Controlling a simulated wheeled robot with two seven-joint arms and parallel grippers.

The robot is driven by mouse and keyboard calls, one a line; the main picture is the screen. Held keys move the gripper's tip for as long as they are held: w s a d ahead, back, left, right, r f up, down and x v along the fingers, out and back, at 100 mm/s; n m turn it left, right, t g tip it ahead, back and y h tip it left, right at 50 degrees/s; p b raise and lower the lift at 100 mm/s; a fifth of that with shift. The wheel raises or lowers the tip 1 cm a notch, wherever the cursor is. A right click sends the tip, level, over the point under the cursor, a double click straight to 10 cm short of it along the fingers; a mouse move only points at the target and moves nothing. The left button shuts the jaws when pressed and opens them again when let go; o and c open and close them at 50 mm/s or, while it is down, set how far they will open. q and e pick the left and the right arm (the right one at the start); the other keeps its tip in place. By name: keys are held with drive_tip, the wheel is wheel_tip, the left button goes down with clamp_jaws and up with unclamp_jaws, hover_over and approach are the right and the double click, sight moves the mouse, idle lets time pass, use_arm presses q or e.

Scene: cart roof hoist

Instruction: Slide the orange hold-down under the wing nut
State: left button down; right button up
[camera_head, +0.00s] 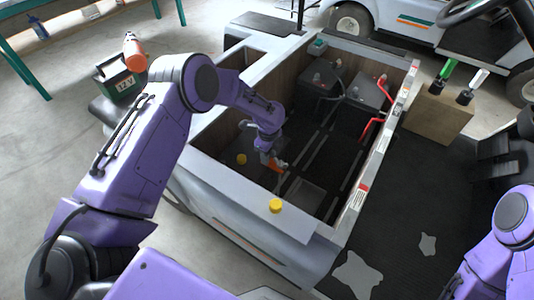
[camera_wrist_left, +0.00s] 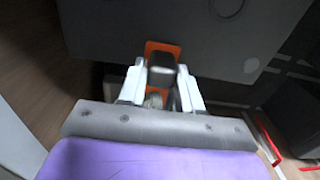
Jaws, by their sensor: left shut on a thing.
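The orange hold-down (camera_head: 279,168) is inside the cart's open bay, at the tip of my left gripper (camera_head: 268,160). In the left wrist view, the orange hold-down (camera_wrist_left: 163,46) shows as a flat piece at the fingertips, against a dark grey block face. My left gripper (camera_wrist_left: 161,88) is shut on it, with a dark piece between the pale fingers. I cannot make out the wing nut for certain. My right arm shows at the lower right of the head view, but its gripper is out of the picture.
The open bay has a pale front rim (camera_head: 240,190) and walls around my left arm. Dark batteries (camera_head: 320,75) and red cables (camera_head: 370,128) are at its back and right. Yellow caps (camera_head: 276,205) are near the front. A wooden box (camera_head: 440,117) stands at the right.

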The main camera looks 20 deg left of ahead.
use_arm(q)
drive_tip(key=shift+d, duration=0.1)
drive_tip(key=c, duration=0.7)
unclamp_jaws()
wheel_tip(320, 180, up, 10)
drive_tip(key=shift+r+p, duration=0.25)
drive_tip(key=shift+p, duration=0.25)
